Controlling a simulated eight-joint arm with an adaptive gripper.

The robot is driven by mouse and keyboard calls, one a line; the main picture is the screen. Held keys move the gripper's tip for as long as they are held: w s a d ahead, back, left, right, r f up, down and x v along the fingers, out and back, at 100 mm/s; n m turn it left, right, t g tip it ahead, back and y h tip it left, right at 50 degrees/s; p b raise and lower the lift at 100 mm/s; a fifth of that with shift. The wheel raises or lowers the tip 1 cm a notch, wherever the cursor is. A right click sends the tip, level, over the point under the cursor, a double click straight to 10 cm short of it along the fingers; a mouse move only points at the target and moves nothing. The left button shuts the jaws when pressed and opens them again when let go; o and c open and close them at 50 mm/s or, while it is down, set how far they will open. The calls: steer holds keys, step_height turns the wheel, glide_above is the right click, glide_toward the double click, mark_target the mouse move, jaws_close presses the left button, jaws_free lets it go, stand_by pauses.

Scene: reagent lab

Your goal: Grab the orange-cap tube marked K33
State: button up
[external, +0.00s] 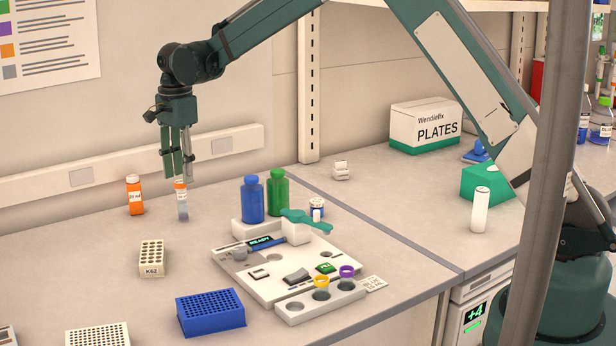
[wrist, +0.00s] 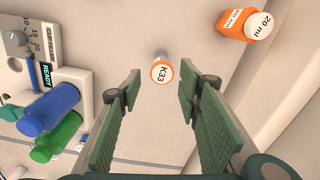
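The orange-cap tube (external: 182,207) is upright at the left of the bench, with a clear body and bluish contents low in it. Its cap, marked K33 (wrist: 161,73), faces the camera in the wrist view. My gripper (external: 178,177) points straight down just above the cap. In the wrist view my gripper (wrist: 160,88) is open, with a wide gap between its two green-padded fingers. The cap shows in line with the gap, near the fingertips, and neither finger appears to touch it. I cannot tell whether the cap is slightly between the tips or below them.
An orange bottle (external: 135,196) stands close left of the tube; it also shows in the wrist view (wrist: 247,20). A K62 rack (external: 152,259) and a blue rack (external: 211,313) are nearer the front. Blue (external: 252,201) and green (external: 278,193) bottles stand right, behind a white station (external: 250,279).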

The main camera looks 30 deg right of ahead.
mark_target(180, 182)
steer(key=shift+w+a+f, duration=0.15)
steer(key=shift+a+f, duration=0.1)
steer(key=shift+f, duration=0.15)
steer(key=shift+f, duration=0.15)
steer(key=shift+f, duration=1.15)
steer(key=shift+f, duration=0.15)
steer(key=shift+d+f+p, duration=0.15)
steer(key=shift+f+p, duration=0.15)
steer(key=shift+f, duration=2.15)
steer(key=c, duration=0.7)
